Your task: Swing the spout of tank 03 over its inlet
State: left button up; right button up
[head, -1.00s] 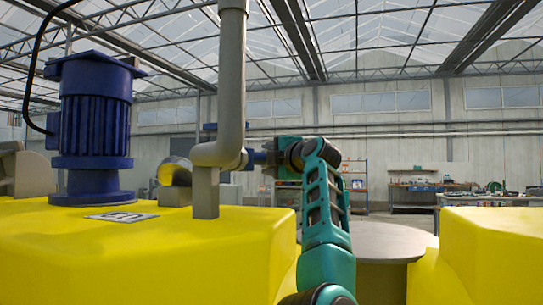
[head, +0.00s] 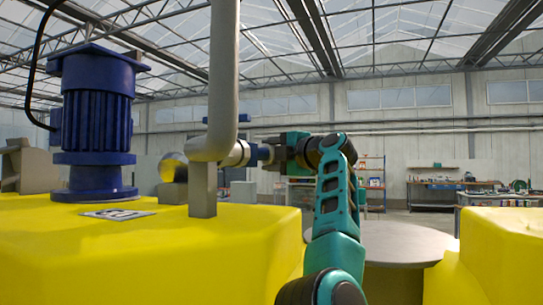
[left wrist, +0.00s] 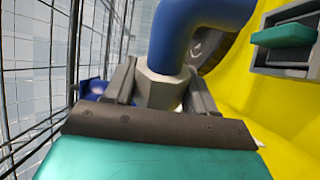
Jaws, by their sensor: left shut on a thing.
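My left gripper (head: 275,152) is just right of a grey vertical pipe in the head view. In the left wrist view its two fingers (left wrist: 160,95) are shut around a pale, faceted collar at the end of a blue bent pipe, which I take for the spout (left wrist: 205,14). In the head view a pale and blue piece (head: 237,154) shows between the grey pipe and the gripper, partly hidden behind the pipe's elbow. The yellow tank (head: 130,265) lies below; the plate (head: 118,214) on it is too small to read. I cannot make out the inlet. My right gripper is not in view.
The grey pipe (head: 224,70) bends beside the gripper, over a short grey post (head: 203,190). A blue motor (head: 97,120) stands at left. Another yellow tank (head: 505,250) and a round grey lid (head: 385,240) are at right. Wire mesh (left wrist: 40,70) is close in the wrist view.

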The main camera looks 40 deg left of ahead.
pick_arm(q)
jog(key=o, duration=1.4)
jog(key=d, duration=0.4)
jog(key=s+d+b, duration=0.1)
jog(key=d, duration=0.8)
jog(key=shift+s+b, duration=0.3)
jog(key=shift+b, duration=0.1)
